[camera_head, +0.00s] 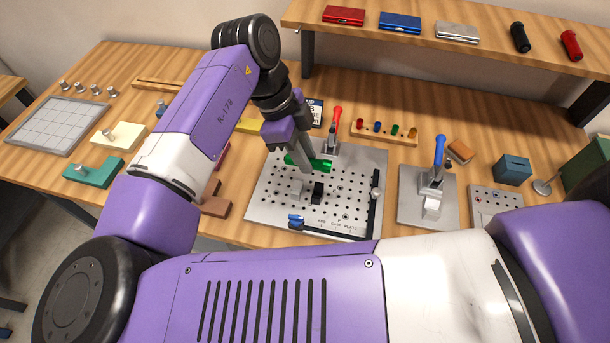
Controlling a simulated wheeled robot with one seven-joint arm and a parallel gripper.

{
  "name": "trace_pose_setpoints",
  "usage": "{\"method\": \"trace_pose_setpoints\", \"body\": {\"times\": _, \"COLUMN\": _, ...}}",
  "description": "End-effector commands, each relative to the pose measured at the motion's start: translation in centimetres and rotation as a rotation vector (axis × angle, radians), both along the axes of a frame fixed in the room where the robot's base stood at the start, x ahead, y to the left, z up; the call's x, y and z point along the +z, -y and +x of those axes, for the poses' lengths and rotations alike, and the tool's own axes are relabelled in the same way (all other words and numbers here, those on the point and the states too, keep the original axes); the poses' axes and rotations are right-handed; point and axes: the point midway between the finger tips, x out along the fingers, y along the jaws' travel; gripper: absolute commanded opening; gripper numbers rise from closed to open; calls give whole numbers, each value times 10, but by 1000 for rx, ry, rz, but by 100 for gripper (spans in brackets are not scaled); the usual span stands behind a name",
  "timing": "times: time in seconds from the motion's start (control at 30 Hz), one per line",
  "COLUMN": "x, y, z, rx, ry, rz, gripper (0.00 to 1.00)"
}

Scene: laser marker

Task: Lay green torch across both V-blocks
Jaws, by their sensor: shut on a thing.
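My gripper (302,167) is shut on the green torch (322,167), holding it around the middle above the metal hole plate (267,200). The torch lies roughly level, with green showing on both sides of the fingers. Just in front of it and lower in the picture, a small light grey block (297,189) and a small black block (318,192) stand on the plate. These may be the V-blocks; their grooves are too small to make out. The torch appears apart from both blocks, but its height over the plate is hard to judge.
A red-handled clamp (336,116) stands at the plate's back edge and a blue-ended part (296,221) at its front. A black bar (374,210) lines the right side. A blue-handled clamp (438,154) stands further right. Black (520,37) and red (571,44) torches lie on the shelf.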

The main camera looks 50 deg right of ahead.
Motion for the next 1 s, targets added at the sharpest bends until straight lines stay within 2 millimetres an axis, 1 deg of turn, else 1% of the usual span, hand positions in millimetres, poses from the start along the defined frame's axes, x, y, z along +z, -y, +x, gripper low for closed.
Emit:
{"method": "trace_pose_setpoints", "body": {"times": 0.03, "x": -10, "y": 0, "z": 0, "rx": 3, "ry": -4, "rz": 1, "gripper": 0}}
{"method": "trace_pose_setpoints", "body": {"times": 0.13, "x": -27, "y": 0, "z": 0, "rx": 2, "ry": -1, "rz": 0, "gripper": 0}}
{"method": "trace_pose_setpoints", "body": {"times": 0.2, "x": -34, "y": 0, "z": 0, "rx": 3, "ry": -1, "rz": 1, "gripper": 0}}
{"method": "trace_pose_setpoints", "body": {"times": 0.43, "x": -49, "y": 0, "z": 0, "rx": 2, "ry": -1, "rz": 0, "gripper": 0}}
{"method": "trace_pose_setpoints", "body": {"times": 0.63, "x": -77, "y": 0, "z": 0, "rx": 3, "ry": -1, "rz": 1, "gripper": 0}}
{"method": "trace_pose_setpoints", "body": {"times": 0.73, "x": -83, "y": 0, "z": 0, "rx": 2, "ry": 1, "rz": 1, "gripper": 0}}
{"method": "trace_pose_setpoints", "body": {"times": 1.0, "x": -85, "y": 0, "z": 0, "rx": 1, "ry": 0, "rz": -1, "gripper": 0}}
